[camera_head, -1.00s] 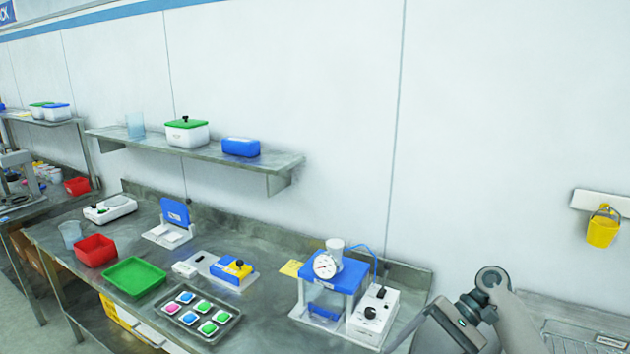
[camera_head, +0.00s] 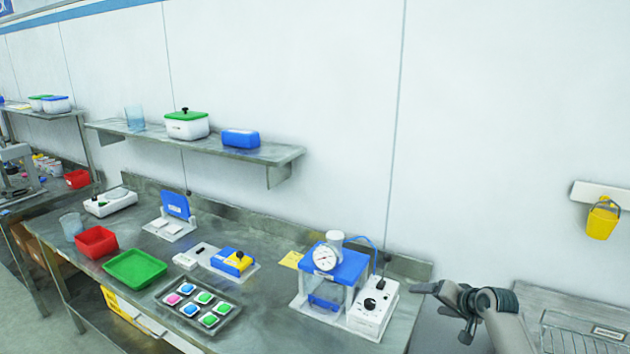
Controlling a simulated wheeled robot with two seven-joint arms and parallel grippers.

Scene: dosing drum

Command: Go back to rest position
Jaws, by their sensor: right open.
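My right gripper (camera_head: 440,310) is at the lower right, just off the right end of the steel bench (camera_head: 400,335). Its dark fingers point left and stand apart, with nothing seen between them. It is to the right of the white control box (camera_head: 372,312) with black knobs, apart from it in the picture. My left gripper is out of view.
A clear chamber with a blue lid (camera_head: 350,265) and gauge stands beside the control box. A tray (camera_head: 178,318) of coloured pieces, a green tray (camera_head: 135,268) and a red bin (camera_head: 97,241) are further left. A wire rack (camera_head: 580,340) and yellow bucket (camera_head: 602,219) are at right.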

